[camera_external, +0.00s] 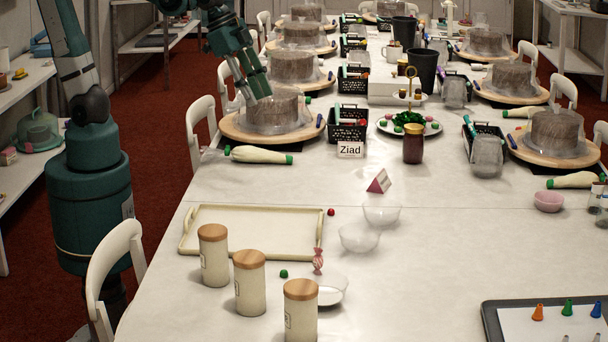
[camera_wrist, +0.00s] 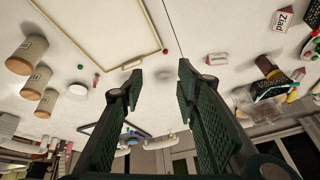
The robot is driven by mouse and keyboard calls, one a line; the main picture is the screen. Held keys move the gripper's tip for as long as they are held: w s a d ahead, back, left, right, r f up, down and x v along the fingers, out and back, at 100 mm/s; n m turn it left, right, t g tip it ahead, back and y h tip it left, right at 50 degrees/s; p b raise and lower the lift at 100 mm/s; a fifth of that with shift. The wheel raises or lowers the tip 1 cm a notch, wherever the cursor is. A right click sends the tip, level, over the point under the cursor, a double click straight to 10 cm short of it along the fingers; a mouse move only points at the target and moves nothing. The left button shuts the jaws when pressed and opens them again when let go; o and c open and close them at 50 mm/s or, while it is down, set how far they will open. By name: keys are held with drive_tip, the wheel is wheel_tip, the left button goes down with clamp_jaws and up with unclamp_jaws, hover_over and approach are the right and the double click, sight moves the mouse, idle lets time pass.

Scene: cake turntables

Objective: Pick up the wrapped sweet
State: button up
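The wrapped sweet (camera_external: 318,261) is small and pinkish red with twisted ends. In the wrist view the sweet (camera_wrist: 97,80) is left of my fingers, between the tray corner and the round bowl (camera_wrist: 78,91). My gripper (camera_external: 253,98) is high at the back left, in front of a covered cake, well away from the sweet. In the wrist view my gripper (camera_wrist: 160,80) has its fingers spread apart with nothing between them.
Several wooden-lidded canisters (camera_external: 249,282) stand left of the sweet. The cream tray (camera_external: 250,207) lies behind them. A green sweet (camera_external: 284,273) and clear bowls (camera_external: 359,237) are nearby. A piping bag (camera_external: 262,155) lies below the covered cake (camera_external: 270,112).

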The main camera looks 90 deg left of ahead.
drive_tip(key=w+d+f+m+g+p, duration=0.1)
drive_tip(key=w+d+f+m+g, duration=0.15)
drive_tip(key=w+d, duration=0.6)
drive_tip(key=m+g+p, duration=0.3)
drive_tip(key=m+p, duration=0.1)
drive_tip(key=m, duration=0.6)
hover_over(318, 249)
drive_tip(key=shift+n+t+y, duration=0.25)
drive_tip(key=shift+y, duration=0.15)
wheel_tip(318, 249, down, 20)
drive_tip(key=shift+a+r, duration=0.15)
drive_tip(key=shift+r, duration=0.1)
drive_tip(key=shift+d+f, duration=0.2)
drive_tip(key=shift+f, duration=0.1)
drive_tip(key=shift+f, duration=1.2)
drive_tip(key=shift+f+b, duration=0.1)
drive_tip(key=shift+b, duration=0.2)
